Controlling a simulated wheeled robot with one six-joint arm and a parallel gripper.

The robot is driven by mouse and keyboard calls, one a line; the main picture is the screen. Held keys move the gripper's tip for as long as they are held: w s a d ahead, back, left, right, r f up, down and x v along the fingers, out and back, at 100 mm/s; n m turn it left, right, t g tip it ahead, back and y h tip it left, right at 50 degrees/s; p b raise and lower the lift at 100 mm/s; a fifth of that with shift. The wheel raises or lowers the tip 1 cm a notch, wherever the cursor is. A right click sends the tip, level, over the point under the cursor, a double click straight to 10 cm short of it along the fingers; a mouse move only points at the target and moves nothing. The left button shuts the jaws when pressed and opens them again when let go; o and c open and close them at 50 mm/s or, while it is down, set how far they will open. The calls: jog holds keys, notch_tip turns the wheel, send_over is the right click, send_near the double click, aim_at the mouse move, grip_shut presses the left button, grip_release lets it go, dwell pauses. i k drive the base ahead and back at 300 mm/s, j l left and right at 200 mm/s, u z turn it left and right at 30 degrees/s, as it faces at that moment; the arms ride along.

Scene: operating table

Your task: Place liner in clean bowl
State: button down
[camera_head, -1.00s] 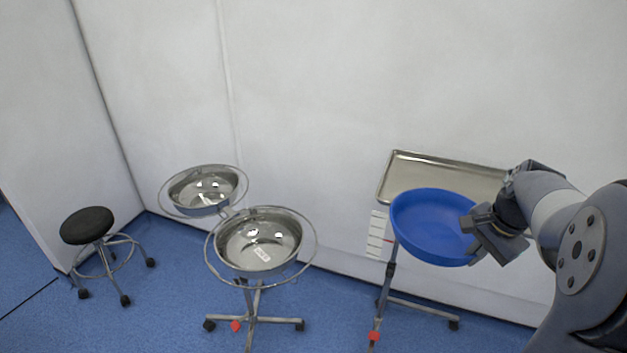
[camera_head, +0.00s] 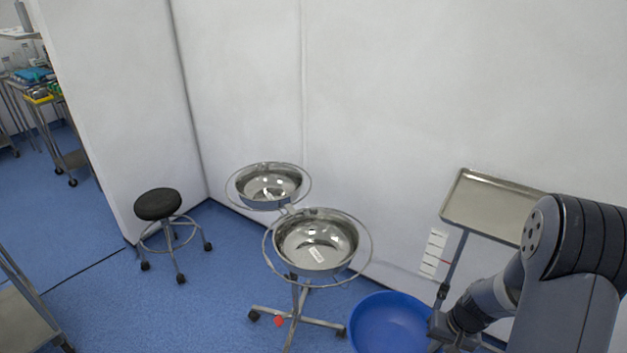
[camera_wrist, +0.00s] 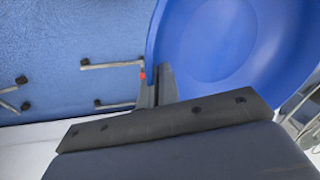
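The blue bowl-shaped liner (camera_head: 385,326) hangs at the lower edge of the head view, cut off below. My gripper (camera_head: 438,328) is shut on its right rim. In the wrist view the liner (camera_wrist: 215,45) fills the upper right, against a dark finger (camera_wrist: 165,88); the exact grip is partly hidden. Two shiny steel bowls sit in rings on a wheeled stand. The front bowl (camera_head: 316,245) carries a small white label, too small to read. The rear bowl (camera_head: 269,186) is behind and to its left. The liner is below and right of the front bowl in the picture.
A steel tray stand (camera_head: 490,206) stands on the right by the white wall. A black stool (camera_head: 158,204) is left of the bowl stand. A cart edge (camera_head: 22,325) shows at lower left. Blue floor is open between them.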

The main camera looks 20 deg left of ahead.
aim_at(270, 189)
jog(key=u, duration=1.3)
jog(key=i+j+u, duration=0.1)
jog(key=u, duration=0.4)
jog(key=j+u, duration=0.1)
jog(key=u, duration=0.35)
jog(key=i+u, duration=0.15)
jog(key=u, duration=0.35)
jog(key=i+j+z, duration=0.1)
jog(key=i, duration=0.6)
jog(key=i+j+z, duration=0.15)
jog(key=i, duration=0.6)
jog(key=i+l+z, duration=0.15)
jog(key=i+z, duration=0.45)
jog(key=z, duration=0.15)
jog(key=i+z, duration=0.4)
jog(key=i+j+z, duration=0.15)
jog(key=z, duration=0.25)
